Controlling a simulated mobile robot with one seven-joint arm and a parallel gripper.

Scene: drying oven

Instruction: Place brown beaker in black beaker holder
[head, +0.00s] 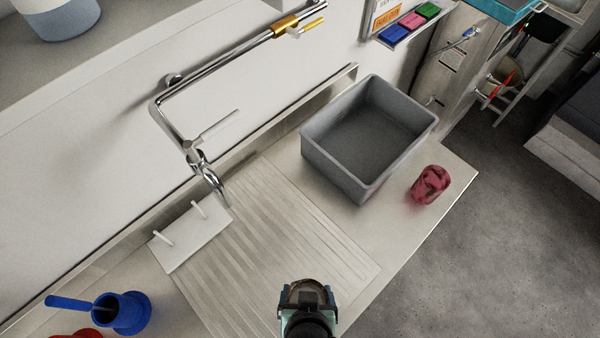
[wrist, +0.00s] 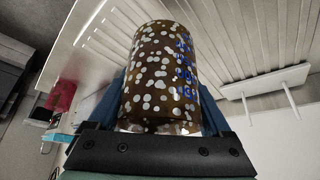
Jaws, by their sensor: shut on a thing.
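My gripper (head: 307,295) is at the bottom centre of the head view, over the front part of the ribbed drainboard. It is shut on the brown beaker (wrist: 155,75), which has white spots and blue markings. In the wrist view the beaker sits between the two blue fingers, and the lower end is partly hidden by the gripper body. In the head view only the beaker's rim and opening (head: 305,288) show. I see no black beaker holder in either view.
A grey basin (head: 350,165) and a red cup (head: 429,185) stand right of the ribbed drainboard (head: 270,245). A white plate with two pegs (head: 190,238) lies near the tap (head: 195,155). A blue container (head: 122,314) is at lower left.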

